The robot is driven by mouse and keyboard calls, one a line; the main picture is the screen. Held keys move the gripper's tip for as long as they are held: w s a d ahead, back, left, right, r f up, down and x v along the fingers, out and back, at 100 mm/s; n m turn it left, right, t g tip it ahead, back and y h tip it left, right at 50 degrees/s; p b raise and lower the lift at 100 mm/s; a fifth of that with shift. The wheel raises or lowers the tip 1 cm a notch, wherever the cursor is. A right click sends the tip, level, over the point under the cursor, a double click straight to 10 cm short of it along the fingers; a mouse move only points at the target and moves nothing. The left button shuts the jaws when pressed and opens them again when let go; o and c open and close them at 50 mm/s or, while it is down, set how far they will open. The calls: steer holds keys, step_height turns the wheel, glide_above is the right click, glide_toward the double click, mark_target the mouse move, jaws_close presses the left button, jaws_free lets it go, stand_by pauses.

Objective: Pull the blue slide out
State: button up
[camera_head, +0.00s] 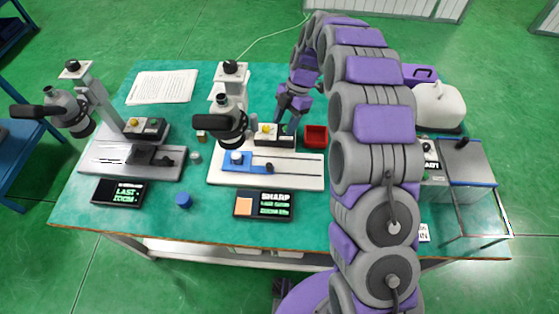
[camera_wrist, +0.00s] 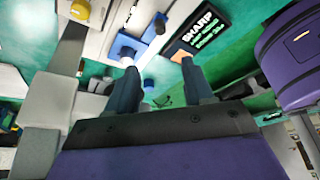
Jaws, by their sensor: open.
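The blue slide (camera_head: 232,167) sits on the white base plate of the middle instrument, with a white knob (camera_head: 237,157) on top. In the wrist view the blue slide (camera_wrist: 121,45) shows beyond my left fingertip, with its pale knob partly covered. My gripper (camera_head: 287,127) points down behind and to the right of the slide, close to the small block with a yellow button (camera_head: 266,129). In the wrist view its two dark fingers (camera_wrist: 159,66) stand apart with nothing between them. I see no contact with the slide.
The middle microscope head (camera_head: 229,115) hangs just behind the slide. A display reading SHARP (camera_head: 270,205) lies in front, and a red tray (camera_head: 315,137) is to the right. Another microscope (camera_head: 68,112) stands at left. A blue cap (camera_head: 183,199) lies on the green mat.

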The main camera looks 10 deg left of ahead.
steer(key=f, duration=0.1)
steer(key=b, duration=0.1)
glide_toward(270, 164)
steer(key=b+x, duration=0.1)
steer(key=x, duration=0.7)
steer(key=shift+a+b, duration=0.2)
steer(key=shift+b, duration=0.1)
steer(key=shift+s+f, duration=0.15)
steer(key=shift+f, duration=0.45)
steer(key=shift+d+f, duration=0.1)
steer(key=shift+a, duration=0.2)
steer(key=c, duration=0.4)
jaws_close()
